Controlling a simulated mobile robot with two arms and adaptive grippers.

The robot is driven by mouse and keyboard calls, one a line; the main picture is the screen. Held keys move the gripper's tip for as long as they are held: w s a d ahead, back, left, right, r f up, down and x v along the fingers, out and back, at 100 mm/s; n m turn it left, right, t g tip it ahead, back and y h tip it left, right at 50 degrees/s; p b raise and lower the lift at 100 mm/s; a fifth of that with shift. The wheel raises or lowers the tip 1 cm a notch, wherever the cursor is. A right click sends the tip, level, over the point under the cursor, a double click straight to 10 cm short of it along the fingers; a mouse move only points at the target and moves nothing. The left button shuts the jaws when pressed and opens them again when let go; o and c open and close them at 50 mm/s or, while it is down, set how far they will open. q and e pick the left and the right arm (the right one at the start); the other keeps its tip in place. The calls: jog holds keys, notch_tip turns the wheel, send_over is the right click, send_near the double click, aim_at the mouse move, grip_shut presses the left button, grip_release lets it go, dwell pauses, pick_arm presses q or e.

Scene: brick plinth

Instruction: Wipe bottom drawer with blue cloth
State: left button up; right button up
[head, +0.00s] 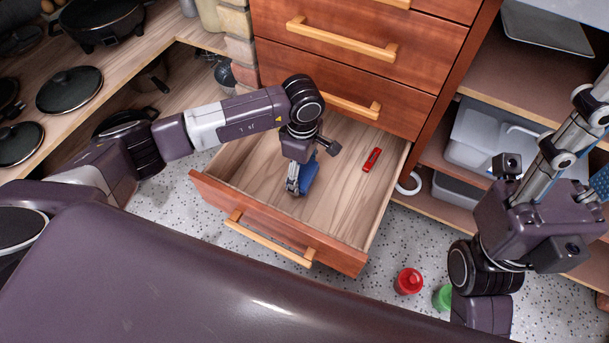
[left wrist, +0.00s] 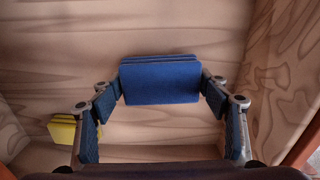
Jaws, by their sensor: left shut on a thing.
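The bottom drawer (head: 330,205) is pulled open, with a pale wood inside and a reddish front. My left gripper (head: 294,186) reaches down into it and is shut on the folded blue cloth (head: 309,174). In the left wrist view the blue cloth (left wrist: 160,84) sits between the two fingertips, over the wood-grained drawer floor. I cannot tell whether the cloth touches the floor. My right gripper (head: 592,105) is at the upper right, away from the drawer, partly cut off by the frame edge; its jaw state is unclear.
A red object (head: 371,159) lies in the drawer, right of the cloth. A yellow block (left wrist: 62,128) shows in the left wrist view. A red item (head: 408,281) and a green one (head: 443,297) stand on the speckled floor. Shelves with containers (head: 480,135) flank the right.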

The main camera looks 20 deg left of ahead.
pick_arm(q)
jog(key=shift+r+p, duration=1.1)
jog(key=shift+r, duration=0.95)
